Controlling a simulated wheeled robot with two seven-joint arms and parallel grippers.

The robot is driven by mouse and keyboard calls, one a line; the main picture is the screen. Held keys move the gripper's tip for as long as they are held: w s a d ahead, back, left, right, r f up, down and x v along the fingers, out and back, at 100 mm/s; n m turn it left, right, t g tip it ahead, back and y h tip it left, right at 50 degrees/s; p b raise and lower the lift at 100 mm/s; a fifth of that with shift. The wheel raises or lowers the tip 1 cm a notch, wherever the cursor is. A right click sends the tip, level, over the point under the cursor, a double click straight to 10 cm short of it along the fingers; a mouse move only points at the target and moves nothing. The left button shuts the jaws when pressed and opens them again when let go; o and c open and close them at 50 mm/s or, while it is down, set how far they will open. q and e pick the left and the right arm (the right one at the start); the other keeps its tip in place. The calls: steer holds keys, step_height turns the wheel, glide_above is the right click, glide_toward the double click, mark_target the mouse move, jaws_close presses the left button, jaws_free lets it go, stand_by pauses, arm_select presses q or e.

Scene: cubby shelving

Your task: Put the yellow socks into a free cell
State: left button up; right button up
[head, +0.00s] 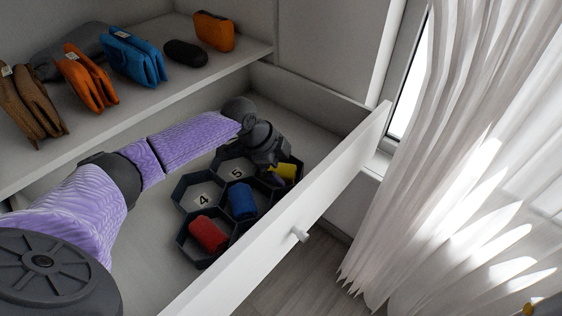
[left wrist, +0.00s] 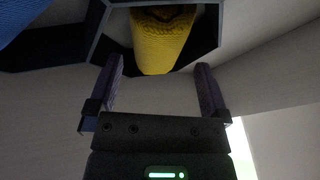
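The yellow socks (head: 287,171) are a rolled bundle in the far right cell of the dark hexagonal organizer (head: 184,208). In the left wrist view the yellow socks (left wrist: 160,42) show at the top centre, with the cell wall around them. My left gripper (head: 272,167) reaches down over that cell and partly hides it. In the left wrist view its two fingers (left wrist: 159,64) are spread apart, one on each side of the socks' near end, with gaps and no visible grip. Cells marked 4 (head: 203,200) and 5 (head: 237,173) look empty. My right gripper is not in view.
Blue socks (head: 242,201) and red socks (head: 208,233) fill other cells. The organizer stands in an open drawer with a tall white front panel (head: 290,225). A shelf (head: 180,90) with wallets and pouches is above left. Curtains (head: 450,150) hang at right.

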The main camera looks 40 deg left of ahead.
arm_select(q)
steer(key=shift+r, duration=0.15)
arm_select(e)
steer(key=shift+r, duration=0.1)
arm_select(q)
steer(key=p+v, duration=0.6)
steer(key=v, duration=0.3)
steer(key=shift+r, duration=0.3)
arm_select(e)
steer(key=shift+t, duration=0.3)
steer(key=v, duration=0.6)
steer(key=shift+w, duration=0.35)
arm_select(q)
steer(key=shift+s, duration=0.15)
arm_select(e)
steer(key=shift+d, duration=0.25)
arm_select(q)
steer(key=shift+r+p, duration=0.1)
steer(key=shift+p, duration=0.2)
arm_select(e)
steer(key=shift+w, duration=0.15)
